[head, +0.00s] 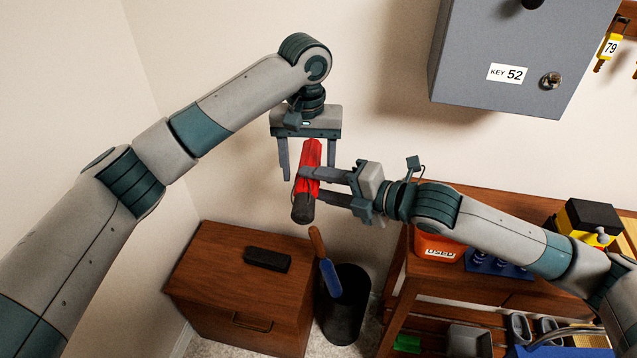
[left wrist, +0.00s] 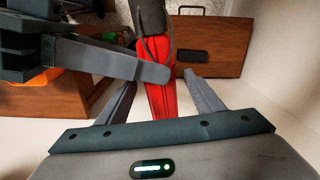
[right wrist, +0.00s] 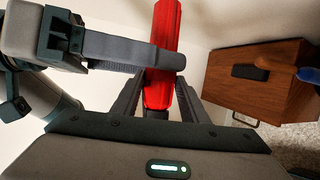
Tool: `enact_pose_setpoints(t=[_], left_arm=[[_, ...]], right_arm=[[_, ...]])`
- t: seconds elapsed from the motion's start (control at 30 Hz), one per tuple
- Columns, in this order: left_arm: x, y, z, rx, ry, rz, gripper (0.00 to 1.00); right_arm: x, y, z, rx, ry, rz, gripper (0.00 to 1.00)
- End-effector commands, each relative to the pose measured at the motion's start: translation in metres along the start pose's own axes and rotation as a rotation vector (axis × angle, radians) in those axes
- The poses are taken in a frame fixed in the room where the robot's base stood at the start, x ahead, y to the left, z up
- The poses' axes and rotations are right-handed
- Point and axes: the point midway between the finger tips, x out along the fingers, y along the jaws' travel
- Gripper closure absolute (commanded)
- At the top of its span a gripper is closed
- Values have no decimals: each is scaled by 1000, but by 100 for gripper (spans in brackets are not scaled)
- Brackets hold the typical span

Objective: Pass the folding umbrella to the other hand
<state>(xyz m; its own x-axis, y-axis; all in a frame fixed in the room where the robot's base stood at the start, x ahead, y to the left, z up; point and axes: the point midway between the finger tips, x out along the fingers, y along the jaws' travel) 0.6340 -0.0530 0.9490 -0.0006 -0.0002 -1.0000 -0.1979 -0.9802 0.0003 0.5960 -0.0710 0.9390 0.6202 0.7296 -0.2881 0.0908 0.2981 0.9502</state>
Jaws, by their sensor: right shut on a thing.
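The folding umbrella (head: 311,153) has a red cover and a dark grey end, and hangs nearly upright in the air. My right gripper (head: 311,183) comes in from the right and is shut on the umbrella around its middle to lower part. My left gripper (head: 308,171) points down from above. Its fingers are spread wide on either side of the umbrella's red upper part, with gaps visible in the head view. In the left wrist view the red cover (left wrist: 161,98) lies between the open fingers. The right wrist view shows the red end (right wrist: 166,28) beyond a left finger.
A wooden cabinet (head: 215,275) with a dark case (head: 267,259) on top stands below. Beside it is a black bin (head: 345,310) holding a blue tool with a wooden handle. A grey key box (head: 520,45) hangs upper right.

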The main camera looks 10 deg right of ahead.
Motion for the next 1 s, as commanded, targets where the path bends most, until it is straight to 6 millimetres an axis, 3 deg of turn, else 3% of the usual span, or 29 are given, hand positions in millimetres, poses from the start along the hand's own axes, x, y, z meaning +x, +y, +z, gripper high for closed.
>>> enact_pose_setpoints(t=[0.27,0.47,1.0], left_arm=[[-1,0,0,0,0,0,39],[-13,0,-1,0,2,1,39],[-98,0,-1,-1,2,-1,39]], right_arm=[[0,1,0,-1,0,2,91],[0,1,0,-1,0,2,91],[0,1,0,-1,0,2,91]])
